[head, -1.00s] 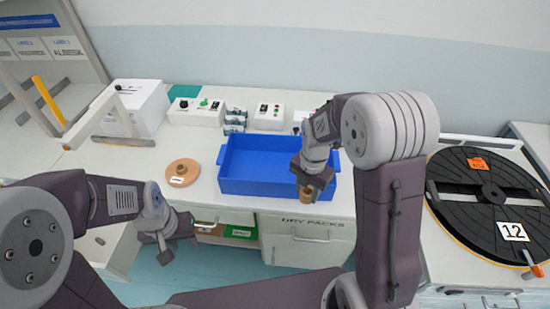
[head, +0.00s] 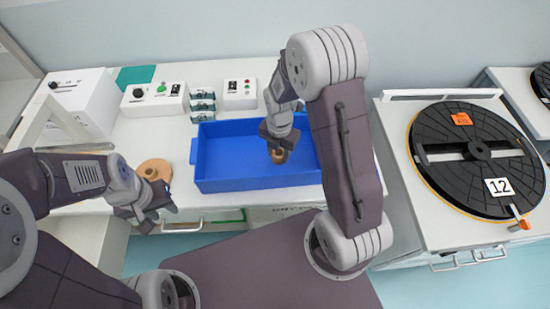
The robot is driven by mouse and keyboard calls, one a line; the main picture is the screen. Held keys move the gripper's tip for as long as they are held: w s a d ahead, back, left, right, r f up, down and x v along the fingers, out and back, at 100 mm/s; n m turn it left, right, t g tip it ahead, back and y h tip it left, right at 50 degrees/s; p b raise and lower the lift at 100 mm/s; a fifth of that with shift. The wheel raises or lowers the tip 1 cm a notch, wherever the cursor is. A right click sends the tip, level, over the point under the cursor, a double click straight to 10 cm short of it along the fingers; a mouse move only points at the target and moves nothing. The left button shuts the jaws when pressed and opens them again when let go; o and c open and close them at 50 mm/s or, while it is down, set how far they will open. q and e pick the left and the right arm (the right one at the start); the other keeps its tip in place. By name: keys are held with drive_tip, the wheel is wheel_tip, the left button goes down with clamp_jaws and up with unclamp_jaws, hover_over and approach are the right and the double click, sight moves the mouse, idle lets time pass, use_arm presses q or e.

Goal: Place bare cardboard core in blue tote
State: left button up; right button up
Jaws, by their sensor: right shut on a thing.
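The blue tote (head: 225,185) stands on the white counter, open at the top and otherwise empty where I can see inside. My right gripper (head: 278,150) points down over the right half of the tote, shut on the brown cardboard core (head: 279,156). The core is small and mostly hidden by the fingers. I cannot tell whether it touches the tote's floor. My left gripper (head: 157,215) hangs in front of the counter's edge, left of the tote, and holds nothing that I can see. Its finger opening is not clear.
A round tan disc (head: 153,170) lies left of the tote, partly behind my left arm. Control boxes (head: 155,100) and a stack of small packs (head: 203,104) stand behind the tote. A black turntable marked 12 (head: 480,160) is at the right.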

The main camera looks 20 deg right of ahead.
sight(279, 160)
drive_tip(key=shift+w+f, duration=0.15)
drive_tip(key=f, duration=0.3)
drive_tip(key=shift+s+f, duration=0.2)
drive_tip(key=shift+s, duration=0.05)
drive_tip(key=shift+w+f, duration=0.1)
drive_tip(key=shift+f, duration=0.1)
drive_tip(key=o, duration=1.3)
